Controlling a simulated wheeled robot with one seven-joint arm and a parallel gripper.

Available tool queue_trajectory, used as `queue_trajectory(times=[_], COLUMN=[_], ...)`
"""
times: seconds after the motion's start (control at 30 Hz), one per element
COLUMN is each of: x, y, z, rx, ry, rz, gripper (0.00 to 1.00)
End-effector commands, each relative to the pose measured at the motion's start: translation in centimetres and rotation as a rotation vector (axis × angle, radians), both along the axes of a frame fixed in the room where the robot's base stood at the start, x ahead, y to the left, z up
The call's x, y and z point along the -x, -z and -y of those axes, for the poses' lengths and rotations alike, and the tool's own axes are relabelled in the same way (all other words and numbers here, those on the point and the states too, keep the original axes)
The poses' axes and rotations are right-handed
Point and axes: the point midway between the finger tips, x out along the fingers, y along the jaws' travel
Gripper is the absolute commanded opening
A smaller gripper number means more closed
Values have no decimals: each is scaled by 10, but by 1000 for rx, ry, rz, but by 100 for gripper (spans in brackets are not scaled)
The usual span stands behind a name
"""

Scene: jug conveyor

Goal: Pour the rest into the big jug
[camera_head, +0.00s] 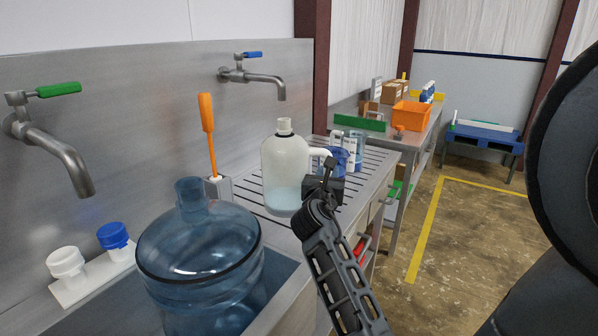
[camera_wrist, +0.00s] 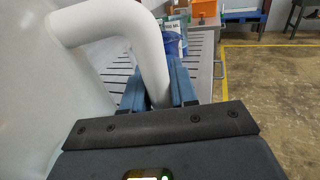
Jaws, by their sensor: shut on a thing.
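The big jug (camera_head: 200,258) is a large clear blue bottle with an open neck, standing upright in the sink at the front left. A smaller translucent white jug (camera_head: 284,170) with a side handle is upright to its right, with some liquid low inside. My gripper (camera_head: 325,172) is shut on the white jug's handle. In the wrist view the handle (camera_wrist: 153,62) runs down between the two blue fingers (camera_wrist: 158,88), and the jug's body fills the left side. The white jug is apart from the big jug. I cannot tell whether its base touches the slatted drainboard.
A green-handled tap (camera_head: 55,150) and a blue-handled tap (camera_head: 255,80) stick out from the back wall. An orange brush (camera_head: 207,130) stands in a holder behind the big jug. White and blue caps (camera_head: 113,236) sit at left. Blue measuring jugs (camera_head: 352,150) stand behind my gripper.

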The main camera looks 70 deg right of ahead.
Motion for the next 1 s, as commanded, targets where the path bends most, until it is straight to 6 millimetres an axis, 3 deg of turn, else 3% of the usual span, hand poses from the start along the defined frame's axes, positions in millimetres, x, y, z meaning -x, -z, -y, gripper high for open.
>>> queue_trajectory(times=[0.27, 1.0], x=[-3, -30], y=[-5, -46], z=[-5, -49], rx=[11, 103], ry=[-1, -2], rz=[-4, -58], gripper=[0, 0])
